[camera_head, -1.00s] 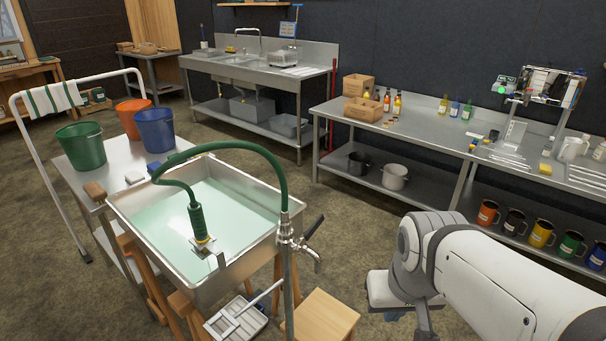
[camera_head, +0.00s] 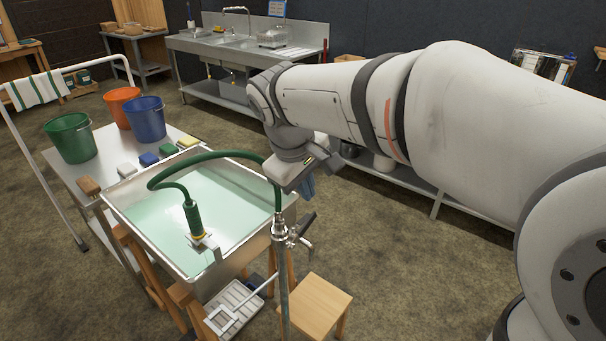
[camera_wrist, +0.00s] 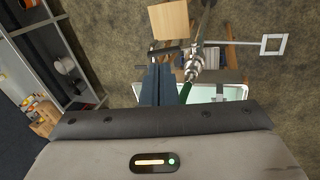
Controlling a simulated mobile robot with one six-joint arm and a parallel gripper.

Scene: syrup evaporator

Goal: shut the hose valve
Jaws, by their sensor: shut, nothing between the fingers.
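The hose valve (camera_head: 281,232) sits on an upright metal pipe at the right front corner of the basin. Its black lever (camera_head: 302,226) slants up to the right, above a small metal spout. The green hose (camera_head: 215,156) rises from the valve and loops over the basin to a green nozzle (camera_head: 194,217). My gripper (camera_head: 308,193) is shut and empty, pointing down just above and beyond the lever. In the wrist view its blue-grey fingers (camera_wrist: 157,70) end close to the black lever (camera_wrist: 166,50), beside the valve body (camera_wrist: 193,67). I cannot tell whether they touch.
The metal basin (camera_head: 122,218) of pale green liquid stands on wooden legs. A wooden stool (camera_head: 316,306) is below the valve. Buckets and sponges sit on the side table (camera_head: 62,160). My arm hides much of the right workbench. Floor to the right of the stool is clear.

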